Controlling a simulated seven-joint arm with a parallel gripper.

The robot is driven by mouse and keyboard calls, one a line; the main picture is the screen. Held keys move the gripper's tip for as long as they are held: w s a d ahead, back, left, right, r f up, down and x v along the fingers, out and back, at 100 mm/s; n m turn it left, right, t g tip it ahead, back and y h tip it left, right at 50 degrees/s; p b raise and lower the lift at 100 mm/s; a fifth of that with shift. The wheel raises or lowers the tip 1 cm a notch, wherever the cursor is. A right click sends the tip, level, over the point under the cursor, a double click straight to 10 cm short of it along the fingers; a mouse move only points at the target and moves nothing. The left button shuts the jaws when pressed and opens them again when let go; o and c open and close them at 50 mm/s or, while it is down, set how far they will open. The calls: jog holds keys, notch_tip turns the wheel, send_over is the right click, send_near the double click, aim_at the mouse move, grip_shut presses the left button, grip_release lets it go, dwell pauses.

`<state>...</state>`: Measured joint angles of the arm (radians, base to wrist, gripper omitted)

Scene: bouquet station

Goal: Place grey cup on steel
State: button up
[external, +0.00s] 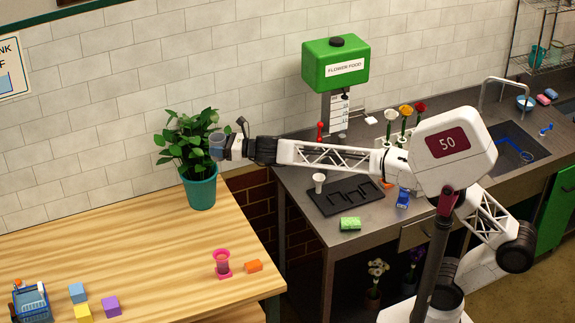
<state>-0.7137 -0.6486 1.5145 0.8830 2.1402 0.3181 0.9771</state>
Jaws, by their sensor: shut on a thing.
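The grey cup (216,146) is at the far left end of my outstretched arm, in front of the potted plant's leaves. My gripper (226,147) is shut on it and holds it in the air, well above the wooden table. The fingers are small here, and their exact grip on the cup is hard to make out. The steel counter (290,192) lies to the right of the gripper and lower, against the tiled wall.
A black tray (345,197), a white cup (319,183) and a green sponge (350,224) are on the counter. A plant in a teal pot (201,190) stands on the wooden table (130,245). A green dispenser (335,65) stands at the back. A gap separates table and counter.

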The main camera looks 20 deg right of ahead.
aim_at(217, 160)
jog(key=f, duration=0.1)
jog(key=s+a+f+n+g, duration=0.1)
jog(key=f+g+y, duration=0.1)
jog(key=f, duration=0.1)
jog(key=shift+s+a+n, duration=0.15)
jog(key=shift+s+n, duration=0.15)
jog(key=shift+s, duration=0.05)
jog(key=s+d+f+n+g+y, duration=0.2)
jog(key=s+f+n+g, duration=0.2)
jog(key=s+f, duration=0.6)
jog(key=shift+s+d+f+g, duration=0.15)
jog(key=shift+s+f+g, duration=0.25)
jog(key=shift+f+g, duration=1.3)
jog(key=shift+f+t, duration=0.3)
jog(key=shift+f, duration=0.1)
notch_tip(217, 160, down, 13)
jog(key=shift+r, duration=0.15)
jog(key=shift+f, duration=2.35)
jog(key=shift+f, duration=0.1)
